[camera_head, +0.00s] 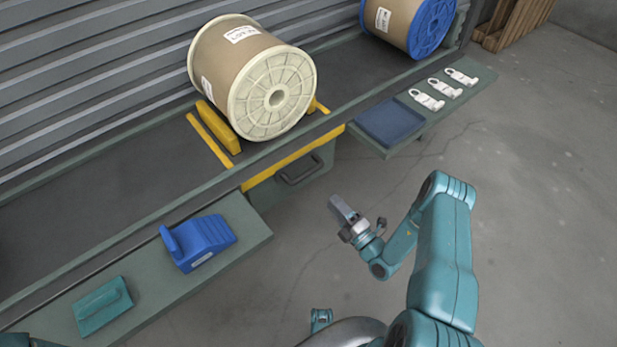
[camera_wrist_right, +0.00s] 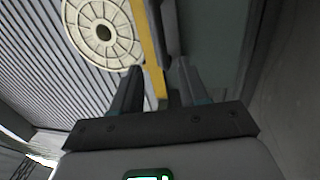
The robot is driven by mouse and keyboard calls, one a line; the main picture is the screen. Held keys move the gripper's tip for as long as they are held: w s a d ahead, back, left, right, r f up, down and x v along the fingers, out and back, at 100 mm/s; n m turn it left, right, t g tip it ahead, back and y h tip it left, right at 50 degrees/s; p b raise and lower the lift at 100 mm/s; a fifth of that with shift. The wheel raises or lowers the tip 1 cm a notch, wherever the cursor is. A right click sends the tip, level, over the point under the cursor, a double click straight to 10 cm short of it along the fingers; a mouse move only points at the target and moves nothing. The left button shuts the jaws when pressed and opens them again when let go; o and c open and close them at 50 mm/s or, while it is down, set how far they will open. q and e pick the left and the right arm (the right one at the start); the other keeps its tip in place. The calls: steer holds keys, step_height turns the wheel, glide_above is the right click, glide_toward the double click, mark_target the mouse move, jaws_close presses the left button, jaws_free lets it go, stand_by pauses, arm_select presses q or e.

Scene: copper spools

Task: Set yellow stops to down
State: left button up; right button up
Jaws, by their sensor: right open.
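A cream spool (camera_head: 252,80) wound with brown wrap rests on the dark rack bed. A yellow stop (camera_head: 219,127) stands raised against its left side, and another yellow stop (camera_head: 318,106) shows partly at its right. A yellow bar (camera_head: 210,140) lies on the bed to the left. A dark handle (camera_head: 299,170) sits on the front panel below a yellow edge strip (camera_head: 295,158). My right gripper (camera_head: 342,208) is open and empty, apart from the handle and in front of it. In the right wrist view its fingers (camera_wrist_right: 160,82) point toward the yellow strip (camera_wrist_right: 152,45). My left gripper is out of view.
A blue spool (camera_head: 430,28) stands farther right on the rack. A side shelf holds a dark blue tray (camera_head: 392,122) and white shackle-like parts (camera_head: 444,88). A front-left shelf holds a blue tool (camera_head: 200,241) and a teal block (camera_head: 102,307). The floor at right is clear.

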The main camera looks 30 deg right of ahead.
mark_target(307, 172)
steer(key=b+x, duration=0.2)
steer(key=x, duration=1.1)
steer(key=shift+a, duration=0.1)
jaws_close()
step_height(307, 172, down, 7)
steer(key=b, duration=0.5)
